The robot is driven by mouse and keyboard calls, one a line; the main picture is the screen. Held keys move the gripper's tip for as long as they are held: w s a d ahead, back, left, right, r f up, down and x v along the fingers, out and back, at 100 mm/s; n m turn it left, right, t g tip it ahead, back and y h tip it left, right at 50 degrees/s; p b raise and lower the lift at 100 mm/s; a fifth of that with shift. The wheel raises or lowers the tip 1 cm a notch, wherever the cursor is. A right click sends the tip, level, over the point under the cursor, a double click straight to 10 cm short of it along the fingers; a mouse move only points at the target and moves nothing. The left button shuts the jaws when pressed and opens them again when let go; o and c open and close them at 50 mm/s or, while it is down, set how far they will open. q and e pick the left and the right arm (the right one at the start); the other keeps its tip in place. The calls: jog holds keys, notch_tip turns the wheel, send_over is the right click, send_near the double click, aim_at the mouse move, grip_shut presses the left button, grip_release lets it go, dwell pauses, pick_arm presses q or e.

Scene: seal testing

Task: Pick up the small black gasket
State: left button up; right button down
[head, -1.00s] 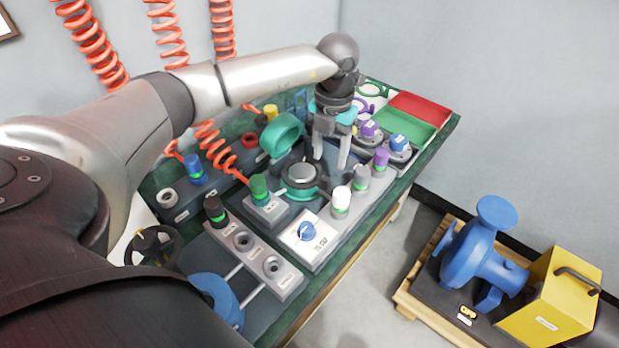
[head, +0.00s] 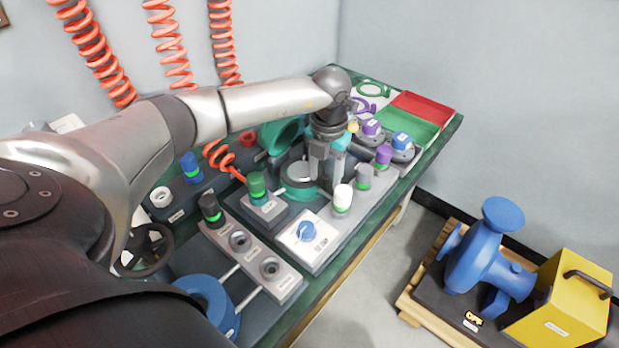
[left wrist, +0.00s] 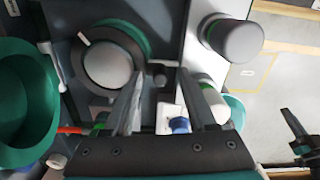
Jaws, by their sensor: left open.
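My left gripper (head: 325,175) points down over the middle of the bench, beside the round test fixture. In the left wrist view its two fingers (left wrist: 160,85) are apart, with nothing visibly held. A small dark piece (left wrist: 160,74) shows just beyond the gap between the fingertips; I cannot tell whether it is the small black gasket. The round fixture has a silver disc (left wrist: 107,66) inside a dark ring with a white mark, on a green ring base; it also shows in the head view (head: 299,174), beside the fingers. I see no right gripper clearly.
A large green ring (left wrist: 28,100) stands left of the fingers in the wrist view. A grey cap (left wrist: 236,38) and a white cap (head: 342,197) stand close by on the front side. A red tray (head: 425,106) and a green tray (head: 405,132) lie at the far end.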

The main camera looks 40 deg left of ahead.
pick_arm(q)
jog(key=shift+f, duration=0.3)
grip_shut()
dwell(0.3)
